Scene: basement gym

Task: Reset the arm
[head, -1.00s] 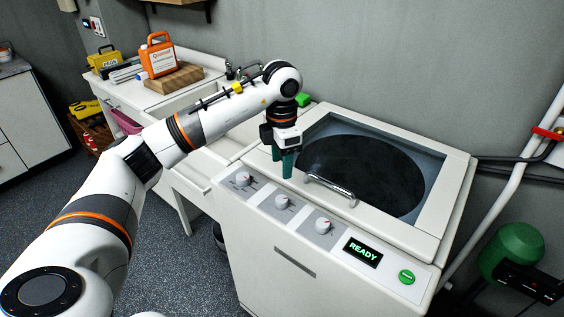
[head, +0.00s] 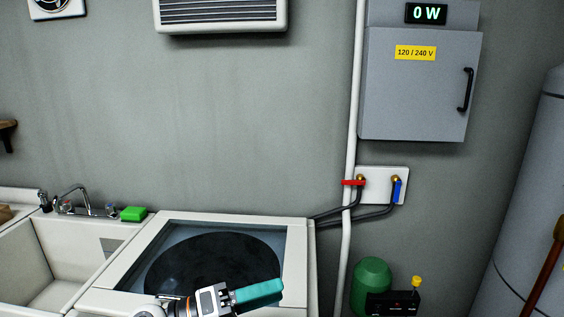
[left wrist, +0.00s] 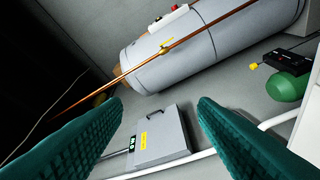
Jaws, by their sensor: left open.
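My left gripper (head: 258,295) has teal fingers and points to the right at the bottom of the head view, in front of the dark round window of the white machine (head: 297,262). In the left wrist view its two teal fingers (left wrist: 150,125) are spread wide apart with nothing between them. The rest of my left arm is mostly below the head view. My right gripper is not in either view.
A grey electrical box (head: 420,85) hangs on the wall above pipes with a red valve handle (head: 354,182). A sink with a green sponge (head: 133,214) is at left. A green tank (head: 371,284) stands at right, near a large grey cylinder (head: 528,215).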

